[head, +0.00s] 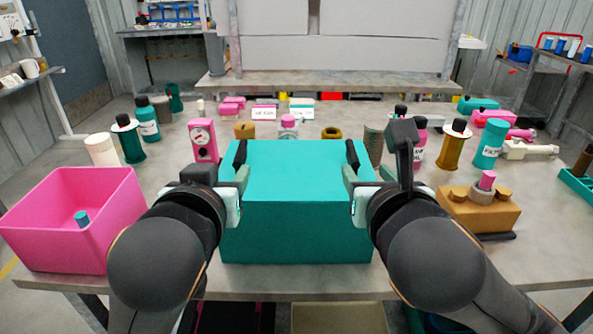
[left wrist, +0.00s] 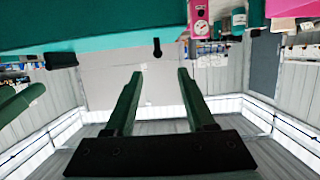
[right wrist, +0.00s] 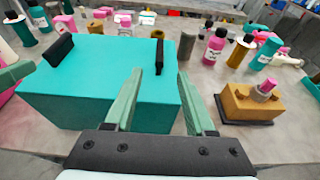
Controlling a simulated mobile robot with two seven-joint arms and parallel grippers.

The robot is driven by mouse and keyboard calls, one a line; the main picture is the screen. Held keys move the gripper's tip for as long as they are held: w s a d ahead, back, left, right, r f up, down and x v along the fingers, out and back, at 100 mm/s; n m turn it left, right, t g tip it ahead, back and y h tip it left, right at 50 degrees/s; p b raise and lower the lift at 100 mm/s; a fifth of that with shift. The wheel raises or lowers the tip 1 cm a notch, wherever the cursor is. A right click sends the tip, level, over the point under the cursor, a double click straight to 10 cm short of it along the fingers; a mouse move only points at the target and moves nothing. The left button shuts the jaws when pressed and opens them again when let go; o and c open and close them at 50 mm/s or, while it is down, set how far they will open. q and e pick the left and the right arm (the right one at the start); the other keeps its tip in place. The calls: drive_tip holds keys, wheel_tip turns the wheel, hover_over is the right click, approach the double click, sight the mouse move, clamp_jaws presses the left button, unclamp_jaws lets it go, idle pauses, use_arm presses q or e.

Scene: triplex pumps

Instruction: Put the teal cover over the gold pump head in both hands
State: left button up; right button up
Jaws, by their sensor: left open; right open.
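The teal cover (head: 297,230) is a large box at the front middle of the table, upright, with a black handle at each top side. The left handle (head: 240,154) and right handle (head: 352,155) stick up. My left gripper (head: 241,182) is open beside the left handle. My right gripper (head: 353,182) is open beside the right handle; in the right wrist view this handle (right wrist: 159,56) shows just beyond the gap between the fingertips. The gold pump head (head: 478,215), with a pink-topped grey fitting, stands on a dark base to the right, clear of the cover.
A pink bin (head: 75,225) with a small teal piece stands at the left front. Several bottles, spools and a pink gauge block (head: 203,140) stand behind. A teal bottle (head: 490,143) and teal tray (head: 577,184) are at the right. Some tabletop (head: 540,235) is bare right of the pump head.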

sight(237, 157)
use_arm(q)
drive_tip(key=shift+s+d+r, duration=0.1)
drive_tip(key=shift+r, duration=0.05)
use_arm(e)
drive_tip(key=shift+r, duration=0.1)
drive_tip(key=shift+s, duration=0.1)
use_arm(q)
drive_tip(key=x, duration=1.2)
drive_tip(key=shift+w, duration=0.2)
use_arm(e)
drive_tip(key=x, duration=1.2)
drive_tip(key=shift+w, duration=0.25)
use_arm(q)
drive_tip(key=shift+c, duration=0.3)
use_arm(e)
drive_tip(key=shift+c, duration=0.3)
use_arm(q)
clamp_jaws()
use_arm(e)
clamp_jaws()
